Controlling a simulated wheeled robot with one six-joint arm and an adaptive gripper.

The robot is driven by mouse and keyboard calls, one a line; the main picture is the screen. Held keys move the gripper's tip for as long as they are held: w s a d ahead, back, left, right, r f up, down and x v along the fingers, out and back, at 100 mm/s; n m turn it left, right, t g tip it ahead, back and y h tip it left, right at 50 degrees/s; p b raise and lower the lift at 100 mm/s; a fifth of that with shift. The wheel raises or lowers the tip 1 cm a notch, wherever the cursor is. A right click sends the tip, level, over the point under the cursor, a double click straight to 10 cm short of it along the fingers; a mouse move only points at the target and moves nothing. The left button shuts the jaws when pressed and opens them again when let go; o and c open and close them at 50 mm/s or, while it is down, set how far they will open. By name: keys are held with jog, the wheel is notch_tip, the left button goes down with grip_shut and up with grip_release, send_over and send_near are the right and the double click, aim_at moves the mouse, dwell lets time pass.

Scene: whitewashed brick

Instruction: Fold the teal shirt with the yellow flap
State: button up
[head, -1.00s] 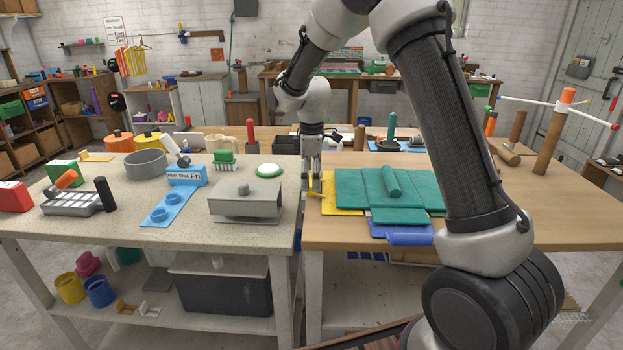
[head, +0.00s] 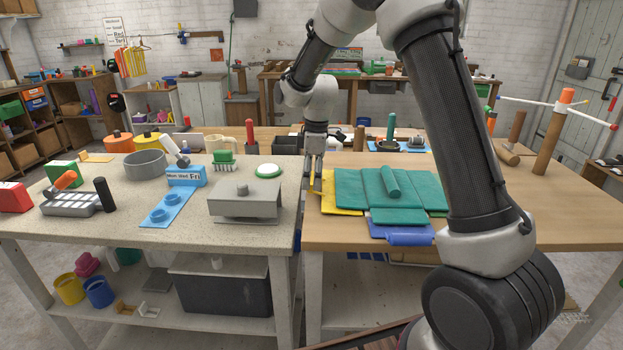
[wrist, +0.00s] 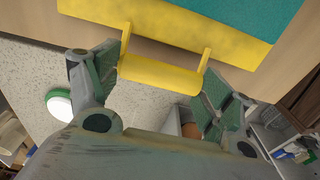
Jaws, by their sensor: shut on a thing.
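A blue flap (head: 402,236) shows at the shirt's near edge.
A speckled counter (head: 245,238) stands close on the left, with a grey lidded box (head: 245,206) and a white-topped green disc (head: 268,170). Green-handled and black items (head: 391,130) stand behind the shirt. Bare wood lies right of the shirt.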

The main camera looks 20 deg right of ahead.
aim_at(325, 188)
jog(key=shift+d+r+y, duration=0.25)
jog(key=shift+r+y, duration=0.05)
jog(key=shift+r, duration=0.15)
jog(key=d+r+y, duration=0.1)
jog(key=d+r+t+y, duration=0.1)
jog(key=r, duration=0.1)
jog(key=s+d+r+y, duration=0.1)
jog(key=y, duration=0.1)
jog(key=shift+r+t, duration=0.25)
jog(key=shift+t, duration=0.05)
jog(key=shift+s+d+r+t+y, duration=0.35)
jog(key=shift+s+d+y, duration=0.75)
jog(key=shift+d, duration=1.7)
jog(key=shift+s+d+r+t+y, duration=0.2)
jog(key=shift+s+d+t+y, duration=0.45)
jog(key=shift+d+y, duration=1.5)
jog(key=shift+s+d+r+t+y, duration=0.25)
jog(key=shift+s+d+y, duration=0.6)
jog(key=shift+d, duration=2.65)
jog(key=shift+s+h, duration=0.3)
